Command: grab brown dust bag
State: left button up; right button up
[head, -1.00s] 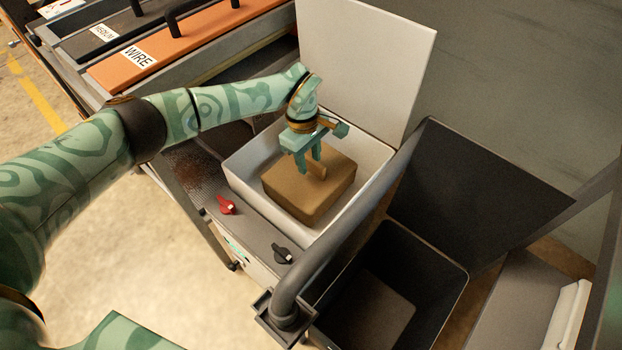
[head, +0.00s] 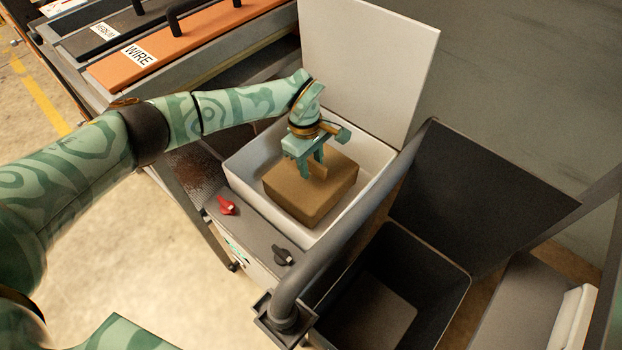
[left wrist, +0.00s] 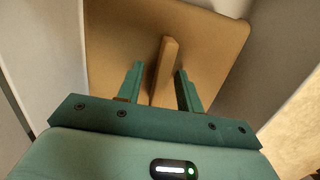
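The brown dust bag (head: 302,203) is a boxy block lying in the open white bin. A thin tab (left wrist: 165,70) stands up from its top face. My left gripper (head: 312,172) is over the bag, pointing down at it. In the left wrist view my left gripper (left wrist: 160,85) is open, with one finger on each side of the tab and a gap showing on both sides. The bag's top (left wrist: 212,38) fills most of the space beyond the fingers. My right gripper is not in view.
The white bin (head: 243,183) has walls close around the bag and a raised white lid (head: 365,65) behind. A grey pipe (head: 335,245) runs along its right side. An open black bin (head: 440,290) is to the right. Red (head: 227,205) and black (head: 282,254) knobs sit in front.

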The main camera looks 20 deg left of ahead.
pick_arm(q)
grip_shut()
jog(key=shift+r, duration=0.1)
dwell(1.2)
